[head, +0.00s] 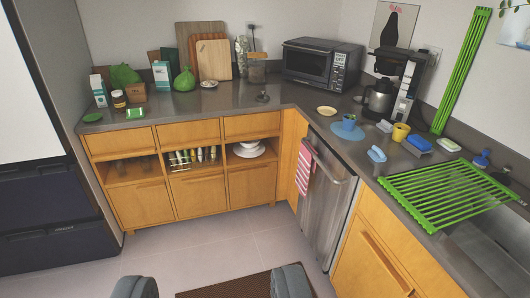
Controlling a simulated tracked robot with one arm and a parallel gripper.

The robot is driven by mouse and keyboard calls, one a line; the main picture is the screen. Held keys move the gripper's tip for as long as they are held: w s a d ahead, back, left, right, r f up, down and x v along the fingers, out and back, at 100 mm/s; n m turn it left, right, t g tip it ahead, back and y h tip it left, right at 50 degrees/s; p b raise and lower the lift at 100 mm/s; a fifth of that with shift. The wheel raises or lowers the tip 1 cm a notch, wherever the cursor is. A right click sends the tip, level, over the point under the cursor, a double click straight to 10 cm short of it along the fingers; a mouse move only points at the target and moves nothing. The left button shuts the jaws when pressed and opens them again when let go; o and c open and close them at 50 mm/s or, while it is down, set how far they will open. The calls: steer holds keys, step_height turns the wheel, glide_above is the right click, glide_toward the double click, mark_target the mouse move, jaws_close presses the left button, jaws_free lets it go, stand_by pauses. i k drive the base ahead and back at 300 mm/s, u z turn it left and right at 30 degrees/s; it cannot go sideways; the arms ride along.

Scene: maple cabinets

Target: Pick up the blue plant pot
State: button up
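A small blue pot (349,122), which looks like the plant pot, stands upright on a round blue mat (351,134) on the right-hand counter, near the inner corner. It is small in the view, and I cannot see inside it clearly. My gripper (212,284) shows at the bottom edge as two grey fingertips set wide apart. It is open with nothing between the fingertips, and it is far from the pot. Only the tips show.
A yellow cup (400,132), a coffee maker (388,92) and a microwave (323,64) are near the pot. A green drying rack (450,192) covers part of the sink. Cabinets and a dishwasher (326,200) front the counter. The floor (215,245) before them is open, with a brown mat.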

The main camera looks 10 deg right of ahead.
mark_target(349, 120)
steer(key=u, duration=0.05)
steer(key=i, duration=2.55)
steer(key=z, duration=0.75)
steer(key=i, duration=0.7)
steer(key=z, duration=0.2)
